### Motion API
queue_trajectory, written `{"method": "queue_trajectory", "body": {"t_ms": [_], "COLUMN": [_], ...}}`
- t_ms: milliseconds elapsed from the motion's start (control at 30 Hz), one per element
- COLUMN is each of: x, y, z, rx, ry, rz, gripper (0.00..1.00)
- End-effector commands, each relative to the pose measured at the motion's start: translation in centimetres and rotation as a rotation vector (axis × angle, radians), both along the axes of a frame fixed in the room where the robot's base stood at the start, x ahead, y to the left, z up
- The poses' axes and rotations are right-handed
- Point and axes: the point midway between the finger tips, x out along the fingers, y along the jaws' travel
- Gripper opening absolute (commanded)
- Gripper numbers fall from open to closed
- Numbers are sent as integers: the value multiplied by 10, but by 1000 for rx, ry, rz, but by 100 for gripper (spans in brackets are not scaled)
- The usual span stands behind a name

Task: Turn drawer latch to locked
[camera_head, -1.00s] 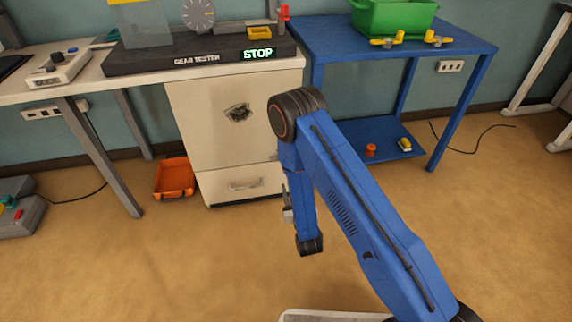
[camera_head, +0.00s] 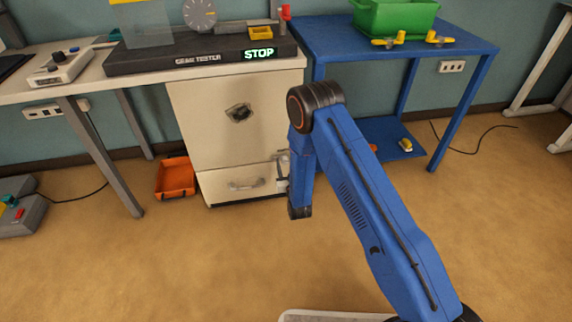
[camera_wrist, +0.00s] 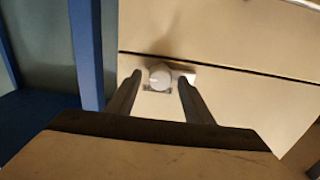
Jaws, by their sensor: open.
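The drawer latch (camera_wrist: 160,77) shows in the wrist view as a round pale knob on a small plate, near the seam above the drawer. My gripper (camera_wrist: 160,82) is open, with one finger on each side of the knob. I cannot tell whether the fingers touch it. In the head view my gripper (camera_head: 282,168) is at the right edge of the white cabinet (camera_head: 215,125), beside the closed lower drawer (camera_head: 225,185). The latch cannot be made out clearly there, behind my gripper and arm.
An orange bin (camera_head: 176,178) sits left of the cabinet. The floor in front is clear.

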Motion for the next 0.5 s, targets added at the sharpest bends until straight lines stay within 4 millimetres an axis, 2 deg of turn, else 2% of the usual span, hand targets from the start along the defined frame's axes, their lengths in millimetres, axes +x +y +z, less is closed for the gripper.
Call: {"method": "queue_trajectory", "body": {"t_ms": [333,367,500], "x": [4,4,3], "y": [1,1,1], "z": [0,0,0], "rx": [0,0,0], "ry": [0,0,0], "rz": [0,0,0], "gripper": [47,42,9]}}
